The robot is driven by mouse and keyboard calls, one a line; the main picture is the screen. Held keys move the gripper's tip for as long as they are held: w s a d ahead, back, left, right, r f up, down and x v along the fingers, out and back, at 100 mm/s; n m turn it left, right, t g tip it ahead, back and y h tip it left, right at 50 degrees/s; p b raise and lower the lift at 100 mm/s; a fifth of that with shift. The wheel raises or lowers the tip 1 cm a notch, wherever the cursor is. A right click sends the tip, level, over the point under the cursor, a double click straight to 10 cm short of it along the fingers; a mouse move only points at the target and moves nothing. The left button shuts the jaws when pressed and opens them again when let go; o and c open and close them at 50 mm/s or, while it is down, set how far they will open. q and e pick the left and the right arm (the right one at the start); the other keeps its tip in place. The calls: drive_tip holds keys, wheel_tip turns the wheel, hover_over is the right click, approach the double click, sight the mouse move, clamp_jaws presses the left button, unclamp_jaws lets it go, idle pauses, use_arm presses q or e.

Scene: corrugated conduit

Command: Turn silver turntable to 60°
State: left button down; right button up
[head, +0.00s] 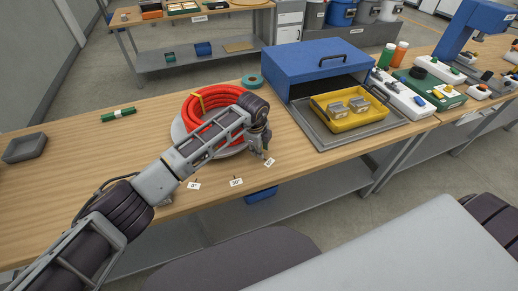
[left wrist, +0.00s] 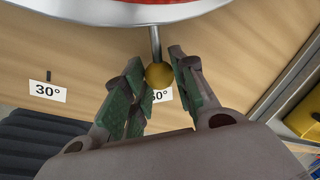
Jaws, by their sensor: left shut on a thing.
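The silver turntable (head: 177,134) carries a coil of red corrugated conduit (head: 190,108) with a yellow tie. Its rim (left wrist: 120,13) crosses the top of the left wrist view. A thin rod (left wrist: 155,42) sticks out from the rim and ends in a yellow ball knob (left wrist: 159,76). My left gripper (left wrist: 161,80) is shut on the knob, one finger on each side. The 60° label (head: 270,162) lies just past the knob, partly hidden in the wrist view. The 30° label (left wrist: 47,91) is to its left. My left gripper (head: 265,153) covers the knob in the head view. My right gripper is not in view.
The 0° label (head: 194,185) lies near the front table edge. A blue box (head: 317,62) and a yellow tray (head: 352,119) stand to the right. Teal tape (head: 252,80) lies behind the coil.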

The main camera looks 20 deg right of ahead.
use_arm(q)
drive_tip(key=c, duration=1.1)
unclamp_jaws()
drive_tip(key=shift+c, duration=0.2)
drive_tip(key=shift+r, duration=0.1)
wheel_tip(320, 180, up, 12)
drive_tip(key=s+a, duration=0.1)
drive_tip(key=shift+s+a+f, duration=0.2)
drive_tip(key=shift+s+a, duration=0.1)
drive_tip(key=shift+a, duration=0.05)
